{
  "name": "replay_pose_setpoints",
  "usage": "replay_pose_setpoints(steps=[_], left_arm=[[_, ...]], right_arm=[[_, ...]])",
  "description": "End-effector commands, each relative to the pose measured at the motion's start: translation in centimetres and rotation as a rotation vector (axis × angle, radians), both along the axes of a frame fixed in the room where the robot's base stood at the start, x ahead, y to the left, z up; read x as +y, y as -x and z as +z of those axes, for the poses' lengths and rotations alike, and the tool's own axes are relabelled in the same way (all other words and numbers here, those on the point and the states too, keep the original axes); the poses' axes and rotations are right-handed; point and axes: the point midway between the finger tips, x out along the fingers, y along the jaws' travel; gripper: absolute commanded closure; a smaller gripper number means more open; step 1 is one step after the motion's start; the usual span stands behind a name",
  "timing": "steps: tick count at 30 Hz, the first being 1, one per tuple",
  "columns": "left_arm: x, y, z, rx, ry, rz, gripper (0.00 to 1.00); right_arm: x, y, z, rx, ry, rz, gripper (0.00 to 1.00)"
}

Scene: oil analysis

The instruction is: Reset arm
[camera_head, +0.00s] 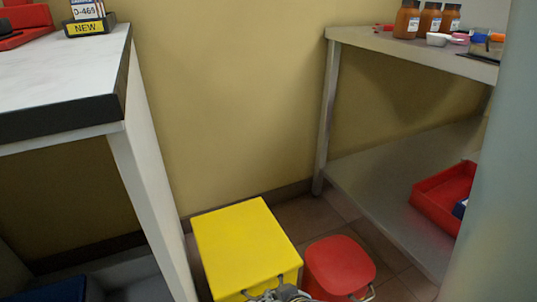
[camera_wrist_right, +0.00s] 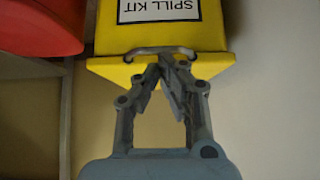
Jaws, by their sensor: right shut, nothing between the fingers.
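My right gripper (camera_wrist_right: 168,62) is shut and empty in the right wrist view. Its fingertips meet just by the grey handle (camera_wrist_right: 150,50) of the yellow spill kit box (camera_wrist_right: 211,35); I cannot tell whether they touch it. In the head view, part of the right gripper (camera_head: 285,293) shows at the bottom edge, in front of the yellow box (camera_head: 240,240) on the floor. My left gripper is not in view.
A red bin (camera_head: 340,265) stands right of the yellow box. A white-topped table (camera_head: 60,85) is at left, holding a "NEW" holder (camera_head: 88,27). A shelved bench (camera_head: 400,48) at right carries brown bottles (camera_head: 407,20); its lower shelf has a red tray (camera_head: 436,199).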

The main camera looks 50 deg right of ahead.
Motion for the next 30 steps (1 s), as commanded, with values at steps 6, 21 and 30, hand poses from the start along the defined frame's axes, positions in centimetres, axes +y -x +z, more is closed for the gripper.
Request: replay_pose_setpoints(steps=[6,21,30], left_arm=[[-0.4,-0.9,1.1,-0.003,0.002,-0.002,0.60],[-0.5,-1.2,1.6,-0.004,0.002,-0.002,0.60],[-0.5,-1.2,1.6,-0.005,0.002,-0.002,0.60]], right_arm=[[1.7,3.1,-0.4,0.000,0.000,0.000,1.00],[0.1,4.0,-0.3,0.006,0.000,-0.015,1.00],[-2.6,10.0,-2.8,0.430,-0.005,0.124,1.00]])
